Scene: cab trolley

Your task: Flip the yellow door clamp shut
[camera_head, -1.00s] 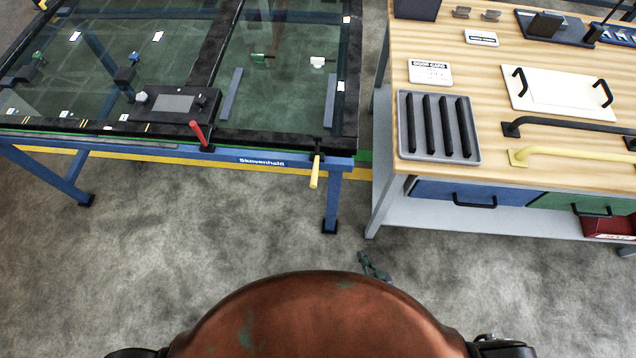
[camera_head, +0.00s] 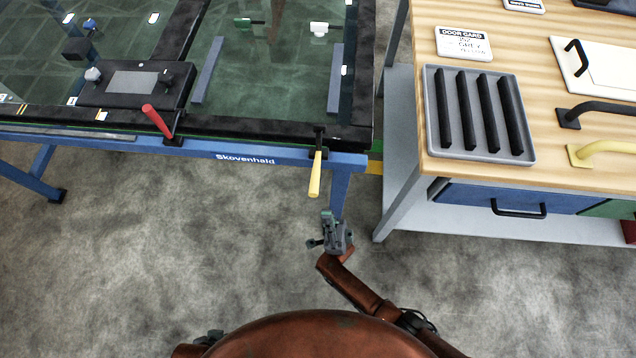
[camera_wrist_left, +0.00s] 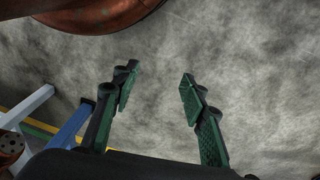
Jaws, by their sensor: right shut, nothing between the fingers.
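The yellow door clamp (camera_head: 315,174) sits on the front edge of the door table, near its right corner. Its yellow handle sticks out past the edge and points down and toward me. My right gripper (camera_head: 328,217) is shut and empty, in front of the table and just below the handle's end in the head view. A gap shows between them. My left gripper (camera_wrist_left: 158,88) is open with nothing between its fingers, over bare floor in the left wrist view.
A red-handled clamp (camera_head: 157,120) stands left on the same blue table frame (camera_head: 245,158). A black device (camera_head: 133,84) lies on the glass door. The wooden workbench (camera_head: 410,110) at right holds a grey tray (camera_head: 431,112). Open floor lies in front.

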